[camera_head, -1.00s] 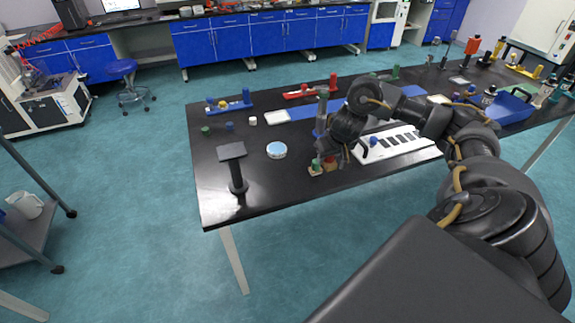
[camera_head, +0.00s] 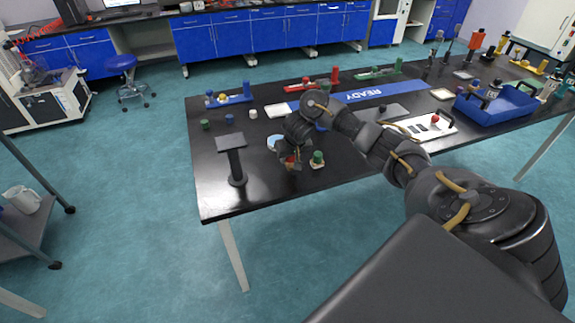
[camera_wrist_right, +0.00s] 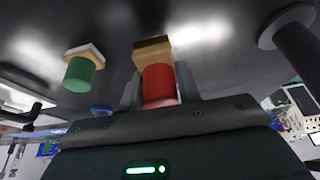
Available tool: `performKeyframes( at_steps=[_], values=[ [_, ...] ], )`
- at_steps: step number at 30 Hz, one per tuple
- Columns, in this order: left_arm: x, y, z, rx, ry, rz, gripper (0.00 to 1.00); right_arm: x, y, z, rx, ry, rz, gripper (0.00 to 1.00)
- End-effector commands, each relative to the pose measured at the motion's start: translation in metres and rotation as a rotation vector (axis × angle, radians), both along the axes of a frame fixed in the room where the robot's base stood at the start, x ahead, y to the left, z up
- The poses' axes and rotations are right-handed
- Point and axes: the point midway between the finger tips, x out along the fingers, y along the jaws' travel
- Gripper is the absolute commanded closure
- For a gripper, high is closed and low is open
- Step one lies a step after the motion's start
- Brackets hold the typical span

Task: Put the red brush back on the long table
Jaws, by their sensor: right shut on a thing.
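The red brush (camera_wrist_right: 158,85) has a red cylindrical handle and a tan block at its end. My right gripper (camera_head: 291,160) is shut on its handle, low over the near left part of the long black table (camera_head: 262,182). In the right wrist view the tan block faces the dark tabletop; I cannot tell whether it touches. In the head view the fingers mostly hide the brush. A green brush (camera_head: 317,158) stands just right of the gripper and also shows in the right wrist view (camera_wrist_right: 80,72). My left gripper is not in view.
A black pedestal (camera_head: 235,160) stands to the left of the gripper. A blue tray (camera_head: 490,112) and a white slotted board (camera_head: 412,127) lie to the right. The table's near edge is close.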

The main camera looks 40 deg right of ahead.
Motion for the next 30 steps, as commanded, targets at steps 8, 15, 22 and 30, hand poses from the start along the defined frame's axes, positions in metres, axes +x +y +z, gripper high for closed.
performKeyframes(
  at_steps=[8,15,22,30],
  values=[
    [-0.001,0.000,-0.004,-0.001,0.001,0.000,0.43,0.004,0.002,-0.030,-0.001,0.002,-0.001,0.87],
    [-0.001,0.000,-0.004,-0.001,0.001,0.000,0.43,0.005,0.002,-0.036,-0.001,-0.001,0.000,0.87],
    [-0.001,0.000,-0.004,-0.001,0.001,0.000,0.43,0.005,0.002,-0.039,0.000,-0.001,-0.001,0.87],
    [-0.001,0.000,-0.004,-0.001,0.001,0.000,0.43,0.005,0.002,-0.039,0.000,-0.001,0.000,0.44]
  ],
)
